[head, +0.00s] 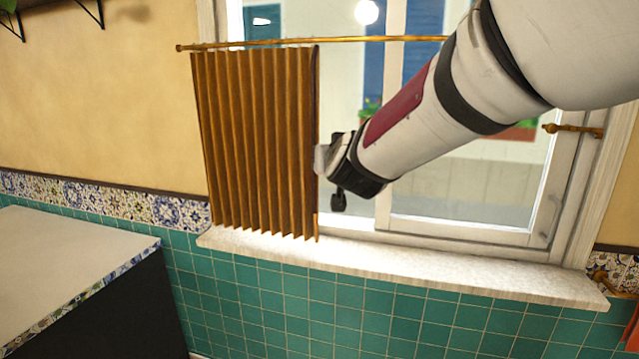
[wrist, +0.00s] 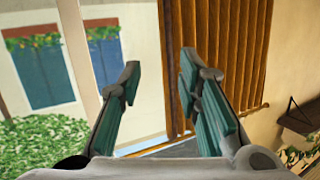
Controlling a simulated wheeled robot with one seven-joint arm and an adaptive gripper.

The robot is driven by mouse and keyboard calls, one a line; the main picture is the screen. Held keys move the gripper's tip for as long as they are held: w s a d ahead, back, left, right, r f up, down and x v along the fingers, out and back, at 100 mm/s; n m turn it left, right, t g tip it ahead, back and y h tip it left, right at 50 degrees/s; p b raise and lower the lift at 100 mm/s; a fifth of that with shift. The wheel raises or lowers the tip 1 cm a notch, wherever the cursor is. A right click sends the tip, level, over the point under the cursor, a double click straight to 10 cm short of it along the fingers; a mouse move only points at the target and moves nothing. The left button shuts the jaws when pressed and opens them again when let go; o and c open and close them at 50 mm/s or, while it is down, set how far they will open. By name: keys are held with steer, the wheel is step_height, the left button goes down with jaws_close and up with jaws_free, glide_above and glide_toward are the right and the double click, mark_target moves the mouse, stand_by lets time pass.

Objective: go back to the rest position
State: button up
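My gripper (head: 330,168) is in front of the window in the head view, at the right edge of the brown pleated curtain (head: 255,140). My arm reaches in from the upper right. In the wrist view my gripper (wrist: 160,63) has its two fingers apart, with nothing held between them. The curtain (wrist: 222,50) fills the right of the wrist view, and its edge shows behind the gap between the fingers. I cannot tell whether a finger touches the curtain. The fingertips are small and partly hidden in the head view.
The curtain hangs from a brass rod (head: 350,41) over the window's left part. A pale stone sill (head: 420,262) runs below. A counter (head: 60,255) stands at the lower left. A window handle (head: 572,129) is at the right. A wall shelf (wrist: 302,115) shows in the wrist view.

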steer(key=s+d+f+g, duration=0.3)
steer(key=s+d, duration=0.2)
steer(key=s, duration=0.8)
steer(key=s+d+f+g+h, duration=0.1)
steer(key=s+d+f+g, duration=0.2)
steer(key=s, duration=1)
steer(key=s+d+f+g, duration=0.4)
steer(key=s+d, duration=0.5)
steer(key=s, duration=0.4)
steer(key=shift+d+f+h, duration=0.15)
steer(key=shift+f+h, duration=0.25)
steer(key=shift+f, duration=0.05)
